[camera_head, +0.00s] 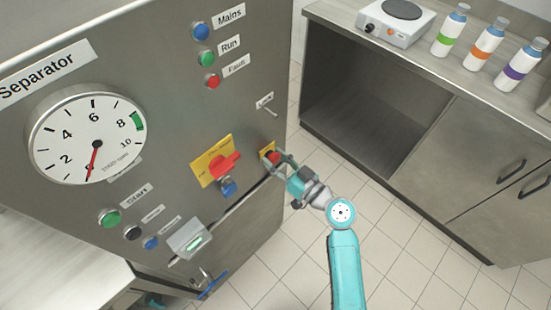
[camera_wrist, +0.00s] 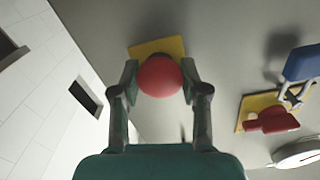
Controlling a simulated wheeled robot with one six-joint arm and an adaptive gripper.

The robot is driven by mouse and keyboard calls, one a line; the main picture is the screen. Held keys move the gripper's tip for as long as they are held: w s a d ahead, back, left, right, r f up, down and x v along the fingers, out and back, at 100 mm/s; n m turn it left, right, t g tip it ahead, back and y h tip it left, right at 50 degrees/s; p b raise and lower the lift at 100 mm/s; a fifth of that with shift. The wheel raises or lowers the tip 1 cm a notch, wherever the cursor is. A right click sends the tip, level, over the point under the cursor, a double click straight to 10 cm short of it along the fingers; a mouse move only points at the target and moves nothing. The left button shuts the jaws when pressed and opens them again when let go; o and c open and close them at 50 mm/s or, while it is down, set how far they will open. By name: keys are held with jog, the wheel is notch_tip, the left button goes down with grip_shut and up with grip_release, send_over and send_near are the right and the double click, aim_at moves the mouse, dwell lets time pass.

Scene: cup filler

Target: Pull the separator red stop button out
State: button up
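The separator red stop button (camera_head: 273,157) is a round red knob on a yellow plate near the right edge of the separator panel. In the wrist view the red stop button (camera_wrist: 160,77) is between the two fingertips, in front of its yellow plate (camera_wrist: 150,48). My gripper (camera_head: 279,162) reaches it from the right. In the wrist view, my gripper (camera_wrist: 160,82) has a finger on each side of the knob, with no clear gap on either side. It looks shut on the knob. How far the button stands out from the panel cannot be told.
A red rotary switch (camera_head: 224,167) on a larger yellow plate sits left of the button, with a blue padlock (camera_head: 228,187) below. The Separator gauge (camera_head: 87,136) is further left. A cabinet with a hotplate (camera_head: 397,22) and bottles stands right. Tiled floor lies between.

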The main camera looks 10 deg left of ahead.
grip_shut()
jog(key=shift+s+d, duration=0.3)
jog(key=shift+d, duration=0.1)
jog(key=o, duration=1)
grip_release()
jog(key=shift+d, duration=0.1)
jog(key=v, duration=1.2)
jog(key=shift+s, duration=0.1)
